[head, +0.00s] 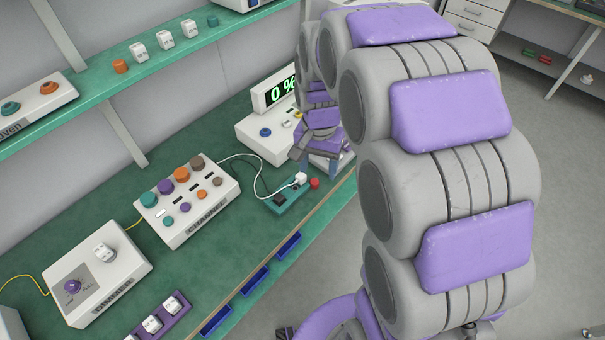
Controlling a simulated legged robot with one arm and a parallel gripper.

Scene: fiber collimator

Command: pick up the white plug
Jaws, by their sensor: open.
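The white plug (300,178) sits at the far end of a small teal block (283,201) on the green bench. A white cable (257,178) joins it and curves back to the box labelled CHANNEL (200,222). My gripper (318,168) points downward near the plug, slightly above and to its right in the picture. Its fingers are apart, and I see nothing held between them. My arm covers part of the area behind the gripper. I cannot tell the exact gap between fingers and plug.
A red knob (314,183) is close to the plug's right. A white device with a green display (274,94) stands behind the gripper. A box with a purple dial (97,278) is at the left. A shelf (100,85) hangs above the bench, whose front edge lies close by.

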